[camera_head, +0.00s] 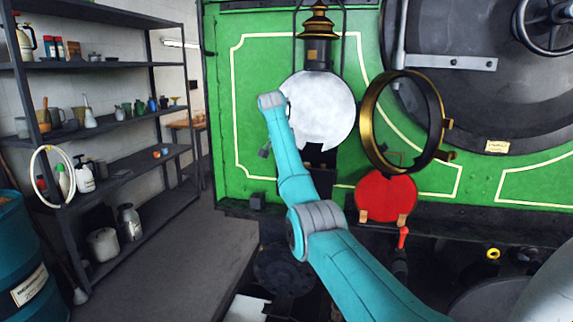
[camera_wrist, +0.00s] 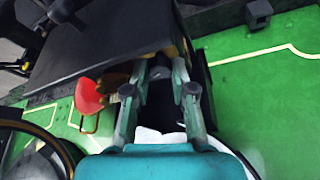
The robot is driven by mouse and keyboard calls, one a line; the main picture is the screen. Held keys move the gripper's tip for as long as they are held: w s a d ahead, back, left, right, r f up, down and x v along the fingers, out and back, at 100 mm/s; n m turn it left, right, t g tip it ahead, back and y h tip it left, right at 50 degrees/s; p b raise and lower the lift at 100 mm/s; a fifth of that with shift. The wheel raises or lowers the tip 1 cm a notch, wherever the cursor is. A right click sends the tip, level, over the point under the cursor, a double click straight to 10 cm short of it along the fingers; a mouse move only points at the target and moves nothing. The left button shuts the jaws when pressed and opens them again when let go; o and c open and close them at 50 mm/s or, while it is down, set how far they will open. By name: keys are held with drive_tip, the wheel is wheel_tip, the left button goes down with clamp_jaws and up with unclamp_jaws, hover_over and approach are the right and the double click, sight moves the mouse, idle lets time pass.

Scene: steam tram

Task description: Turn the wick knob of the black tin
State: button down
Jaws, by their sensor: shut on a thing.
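The lamp on the green tram front has a copper cap (camera_head: 318,22) and a white round face (camera_head: 318,110). A black part, seemingly the black tin (camera_head: 318,157), shows below that face. In the wrist view a large dark box-like body (camera_wrist: 105,45) fills the upper left. My gripper (camera_wrist: 169,72) has its fingertips at the lower right edge of this body, shut on a small part there. That part, seemingly the wick knob, is hidden between the fingers.
The brass lens ring (camera_head: 408,122) stands swung open to the right. A red disc (camera_head: 386,198) sits below it and also shows in the wrist view (camera_wrist: 88,96). A black shelf rack (camera_head: 105,125) with several containers and a teal drum (camera_head: 22,255) stand left. Floor between is clear.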

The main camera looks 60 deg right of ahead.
drive_tip(key=shift+w+m+g, duration=0.15)
drive_tip(key=shift+m+g, duration=0.65)
drive_tip(key=shift+m, duration=1.2)
drive_tip(key=c, duration=1)
unclamp_jaws()
drive_tip(key=shift+o, duration=0.2)
drive_tip(key=v, duration=0.7)
drive_tip(key=shift+w+r, duration=0.2)
drive_tip(key=shift+r, duration=0.05)
drive_tip(key=shift+a, duration=0.15)
